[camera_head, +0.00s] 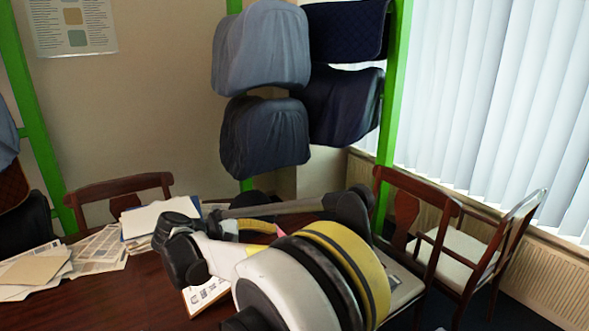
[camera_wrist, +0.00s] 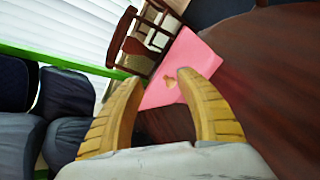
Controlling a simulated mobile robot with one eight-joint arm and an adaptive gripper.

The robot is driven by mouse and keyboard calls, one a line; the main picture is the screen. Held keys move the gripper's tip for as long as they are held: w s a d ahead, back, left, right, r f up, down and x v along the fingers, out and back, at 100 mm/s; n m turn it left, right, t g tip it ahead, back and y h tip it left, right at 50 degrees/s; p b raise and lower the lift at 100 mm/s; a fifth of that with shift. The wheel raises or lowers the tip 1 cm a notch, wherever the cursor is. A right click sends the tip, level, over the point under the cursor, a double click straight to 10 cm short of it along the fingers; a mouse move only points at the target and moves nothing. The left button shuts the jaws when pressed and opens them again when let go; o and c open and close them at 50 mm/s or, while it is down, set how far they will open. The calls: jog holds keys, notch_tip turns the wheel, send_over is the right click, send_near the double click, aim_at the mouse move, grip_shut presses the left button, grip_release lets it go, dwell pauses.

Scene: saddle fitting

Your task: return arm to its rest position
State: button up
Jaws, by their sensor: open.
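My gripper (camera_wrist: 157,82) shows in the wrist view as two yellow curved fingers spread apart. Nothing is between them but the view of the room beyond. A pink sheet (camera_wrist: 190,62) with a small tan mark appears past the fingertips, and I see no contact with it. In the head view my arm (camera_head: 300,275), with white, black and yellow links, is folded across the lower middle over the table. The arm hides part of the table and papers.
The dark wooden table (camera_head: 110,300) carries papers (camera_head: 100,247) at the left. Wooden chairs (camera_head: 420,225) stand at the right, by the radiator and window blinds. Covered saddles (camera_head: 265,135) hang on a green rack (camera_head: 393,110) behind the table.

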jog(key=s+d+r+m+g+y, duration=0.1)
jog(key=s+d+r+m+y, duration=0.2)
jog(key=d, duration=0.7)
jog(key=s+d+r+m+g+y, duration=0.1)
jog(key=s+d+r+m+y, duration=0.15)
jog(key=s+d, duration=0.45)
jog(key=s+d+f+m+t+y, duration=0.1)
jog(key=s+d+m, duration=0.3)
jog(key=s, duration=0.5)
jog(key=s+d+f+m+t+y, duration=0.1)
jog(key=s+d+f+m+y, duration=0.2)
jog(key=s+d, duration=0.4)
jog(key=s+m+y, duration=0.1)
jog(key=s+m, duration=0.1)
jog(key=shift+s, duration=0.35)
